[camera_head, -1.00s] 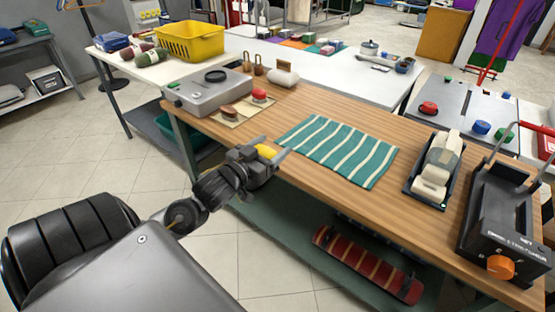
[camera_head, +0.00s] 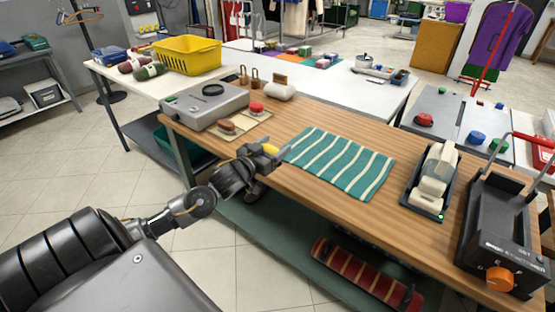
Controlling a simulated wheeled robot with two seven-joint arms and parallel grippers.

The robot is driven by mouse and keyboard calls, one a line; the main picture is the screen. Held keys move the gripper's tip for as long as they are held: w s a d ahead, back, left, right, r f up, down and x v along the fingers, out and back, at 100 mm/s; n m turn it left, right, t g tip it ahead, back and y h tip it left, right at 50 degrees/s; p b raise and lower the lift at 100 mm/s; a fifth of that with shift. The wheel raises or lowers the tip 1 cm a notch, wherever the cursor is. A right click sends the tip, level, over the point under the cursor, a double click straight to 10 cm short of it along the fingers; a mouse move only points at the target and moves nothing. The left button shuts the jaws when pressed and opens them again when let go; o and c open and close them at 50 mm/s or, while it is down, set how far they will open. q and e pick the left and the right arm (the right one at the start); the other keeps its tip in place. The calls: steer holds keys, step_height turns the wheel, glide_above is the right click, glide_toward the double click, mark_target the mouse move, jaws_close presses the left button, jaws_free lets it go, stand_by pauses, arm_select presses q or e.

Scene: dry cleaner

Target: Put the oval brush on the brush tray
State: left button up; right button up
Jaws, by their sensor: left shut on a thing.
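My left gripper (camera_head: 266,155) is over the near edge of the wooden table, between the tan tray and the striped cloth. It is shut on a small yellow thing (camera_head: 270,148), of which only part shows. This may be the oval brush, but its shape is mostly hidden by the fingers. The flat tan tray (camera_head: 243,126), apparently the brush tray, lies just behind and left of the gripper. A brown-red brush (camera_head: 227,126) and a red round-topped one (camera_head: 257,108) rest on it. My right gripper is out of view.
A grey box (camera_head: 207,104) stands left of the tray. A green striped cloth (camera_head: 340,160) lies to the right. A cream iron-like device (camera_head: 436,174) and a dark machine (camera_head: 497,230) stand at the right end. Bare wood is free beyond the cloth.

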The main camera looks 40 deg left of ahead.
arm_select(q)
steer(key=w+f, duration=0.1)
steer(key=w+a+f, duration=0.1)
steer(key=f, duration=0.1)
steer(key=w+f, duration=0.2)
steer(key=shift+a+f, duration=0.15)
steer(key=shift+a, duration=0.2)
steer(key=f, duration=0.1)
steer(key=f+p, duration=0.1)
steer(key=shift+w+a+f, duration=0.1)
steer(key=shift+w+f, duration=0.25)
steer(key=shift+f, duration=0.45)
steer(key=o, duration=1)
steer(key=shift+s, duration=0.1)
